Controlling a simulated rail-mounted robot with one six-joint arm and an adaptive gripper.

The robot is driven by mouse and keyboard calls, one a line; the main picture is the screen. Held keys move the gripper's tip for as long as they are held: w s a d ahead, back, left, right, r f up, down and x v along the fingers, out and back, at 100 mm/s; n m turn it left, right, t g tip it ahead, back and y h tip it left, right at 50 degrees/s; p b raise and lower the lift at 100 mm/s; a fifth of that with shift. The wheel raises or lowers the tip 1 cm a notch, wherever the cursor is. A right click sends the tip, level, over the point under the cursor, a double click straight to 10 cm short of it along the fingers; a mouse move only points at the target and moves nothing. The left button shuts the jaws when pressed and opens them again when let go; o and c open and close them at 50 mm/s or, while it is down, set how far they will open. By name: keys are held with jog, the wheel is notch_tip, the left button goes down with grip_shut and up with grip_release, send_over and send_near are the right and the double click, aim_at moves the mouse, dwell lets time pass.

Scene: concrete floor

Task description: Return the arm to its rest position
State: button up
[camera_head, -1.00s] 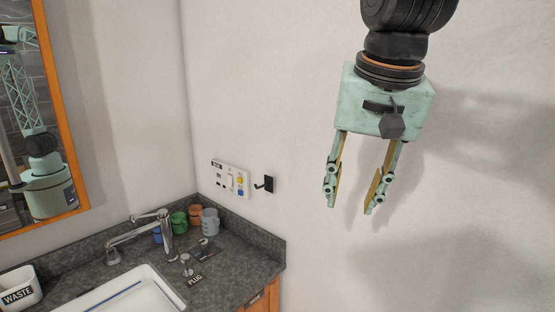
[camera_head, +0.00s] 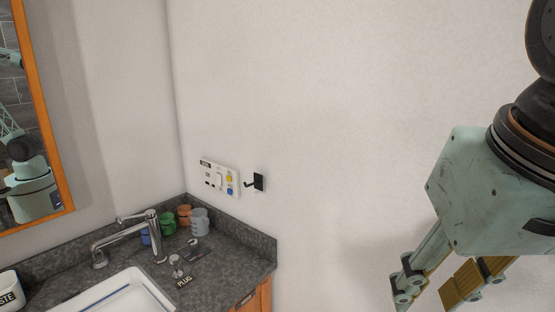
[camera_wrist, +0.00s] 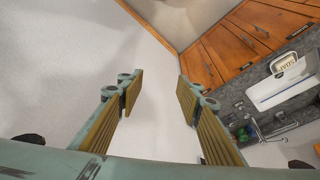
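My gripper (camera_head: 432,290) is at the lower right of the head view, in front of the bare wall. It is pale green with ribbed yellow finger pads, and part of it is cut off by the frame's edge. In the wrist view my gripper (camera_wrist: 157,95) shows its two fingers well apart with nothing between them. It is open and empty, clear of the counter.
A dark counter (camera_head: 225,262) with a white sink (camera_head: 115,298), a tap (camera_head: 152,232) and several cups (camera_head: 200,220) stands at the lower left. A switch panel (camera_head: 219,178) and a black hook (camera_head: 258,182) are on the wall. A mirror (camera_head: 62,170) hangs at left. The wall between hook and gripper is clear.

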jog(key=shift+n, duration=0.3)
jog(key=shift+s+d+f, duration=0.2)
jog(key=shift+s+f, duration=0.25)
jog(key=shift+s, duration=0.3)
jog(key=shift+s+d+f, duration=0.15)
jog(key=shift+s+f, duration=0.25)
jog(key=shift+s, duration=0.4)
jog(key=shift+s+d+f, duration=0.2)
jog(key=shift+s+f, duration=0.25)
jog(key=shift+s, duration=0.3)
